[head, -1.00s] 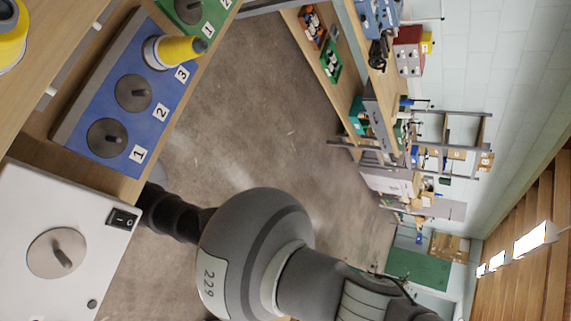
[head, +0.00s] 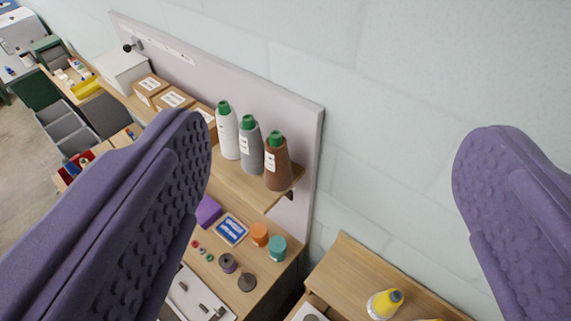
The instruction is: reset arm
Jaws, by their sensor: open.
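My gripper (head: 330,200) shows as two purple, studded fingers, one at the left and one at the right of the head view. The fingers are wide apart with nothing between them. They hang in the air in front of a wall shelf and a pale wall. A yellow cone spool (head: 385,303) stands on a wooden surface at the lower right, below the gap between the fingers. The left finger hides part of the shelf and the bench behind it.
A wall shelf (head: 262,197) holds white (head: 228,133), grey (head: 251,148) and brown (head: 277,164) bottles and several boxes. Below it, a bench carries a blue packet (head: 231,230), an orange jar (head: 259,234), a teal jar (head: 278,248) and small parts. The pale wall (head: 420,70) is bare at the upper right.

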